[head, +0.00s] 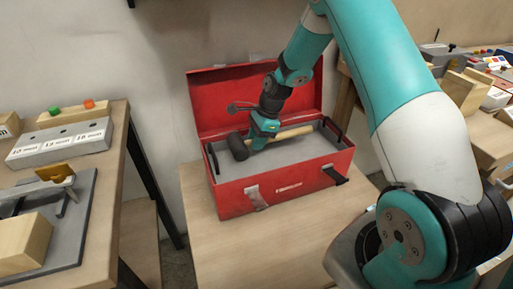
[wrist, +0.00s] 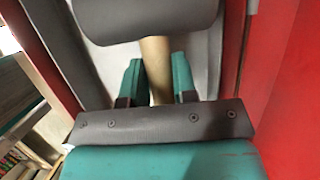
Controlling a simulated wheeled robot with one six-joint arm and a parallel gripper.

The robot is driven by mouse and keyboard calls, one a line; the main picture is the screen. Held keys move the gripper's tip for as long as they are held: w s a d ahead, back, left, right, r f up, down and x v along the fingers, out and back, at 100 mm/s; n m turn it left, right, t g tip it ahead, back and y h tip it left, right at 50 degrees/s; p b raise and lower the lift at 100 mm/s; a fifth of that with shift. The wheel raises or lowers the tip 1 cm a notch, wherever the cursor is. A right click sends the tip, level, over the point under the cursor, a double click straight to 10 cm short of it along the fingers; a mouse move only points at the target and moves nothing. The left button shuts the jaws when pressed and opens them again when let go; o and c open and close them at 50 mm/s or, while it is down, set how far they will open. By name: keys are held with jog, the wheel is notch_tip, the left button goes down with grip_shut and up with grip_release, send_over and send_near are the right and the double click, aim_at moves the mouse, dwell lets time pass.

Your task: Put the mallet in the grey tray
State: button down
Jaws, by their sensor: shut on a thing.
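The mallet has a dark head (head: 238,146) and a pale wooden handle (head: 290,133). It is at the grey tray (head: 307,148) inside the open red toolbox. My gripper (head: 262,137) is shut on the handle close to the head. In the wrist view, the two teal fingers (wrist: 157,82) stand on either side of the handle (wrist: 155,58), with the grey head (wrist: 145,18) at the top. I cannot tell whether the mallet touches the tray floor or is slightly above it.
The red toolbox (head: 285,192) stands on a wooden table (head: 225,240), its lid raised at the back. Black handles rise at both tray ends. A workbench with a labelled grey block (head: 60,143) is at left, and a cluttered bench (head: 485,135) at right.

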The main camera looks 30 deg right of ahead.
jog(key=shift+f, duration=1.45)
jog(key=shift+f, duration=0.1)
jog(key=c, duration=0.9)
grip_release()
